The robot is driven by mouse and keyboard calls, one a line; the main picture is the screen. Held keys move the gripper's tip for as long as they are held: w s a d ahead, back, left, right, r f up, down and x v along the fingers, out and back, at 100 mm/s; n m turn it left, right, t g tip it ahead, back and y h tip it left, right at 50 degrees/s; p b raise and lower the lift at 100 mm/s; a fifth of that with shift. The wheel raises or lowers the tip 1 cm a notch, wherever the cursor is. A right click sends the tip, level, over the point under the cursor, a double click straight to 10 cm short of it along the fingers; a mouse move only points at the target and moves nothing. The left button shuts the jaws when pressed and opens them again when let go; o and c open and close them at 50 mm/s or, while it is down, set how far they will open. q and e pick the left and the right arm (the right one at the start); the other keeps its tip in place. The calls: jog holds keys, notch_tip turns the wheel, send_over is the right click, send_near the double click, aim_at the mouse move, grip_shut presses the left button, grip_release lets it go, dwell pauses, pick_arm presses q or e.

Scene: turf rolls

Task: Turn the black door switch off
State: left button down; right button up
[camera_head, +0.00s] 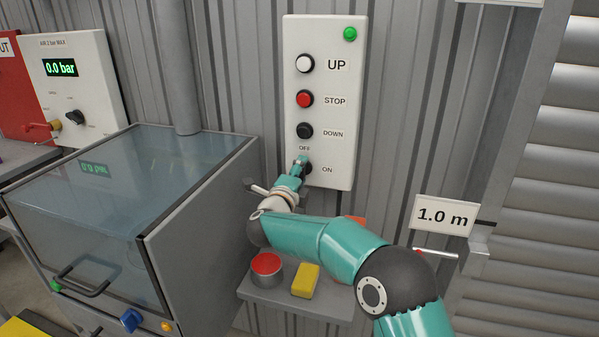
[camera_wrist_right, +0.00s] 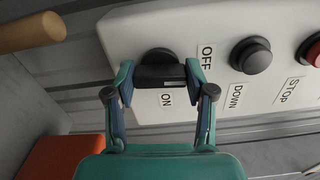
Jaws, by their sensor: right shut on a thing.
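The black door switch (camera_wrist_right: 160,72) is a rotary knob at the bottom of the white control panel (camera_head: 341,60), between the OFF and ON labels. My right gripper (camera_wrist_right: 160,84) is shut on the switch, with one finger on each side of its handle. In the head view the right gripper (camera_head: 303,164) covers most of the switch. A white mark on the handle faces the ON label in the wrist view. My left gripper is not in view.
Above the switch are the black DOWN (camera_head: 305,131), red STOP (camera_head: 305,99) and white UP (camera_head: 305,64) buttons, with a green lamp (camera_head: 350,34) on top. A glass-lidded cabinet (camera_head: 200,225) stands left. A small shelf (camera_head: 300,303) below holds a red-topped tin (camera_head: 266,265) and a yellow block (camera_head: 306,280).

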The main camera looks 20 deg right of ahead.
jog(key=shift+a+n, duration=0.25)
jog(key=shift+n, duration=0.35)
jog(key=o, duration=1.2)
jog(key=shift+w+f, duration=0.1)
jog(key=shift+w, duration=0.05)
jog(key=shift+c, duration=0.2)
jog(key=shift+d, duration=0.1)
jog(key=v, duration=1.2)
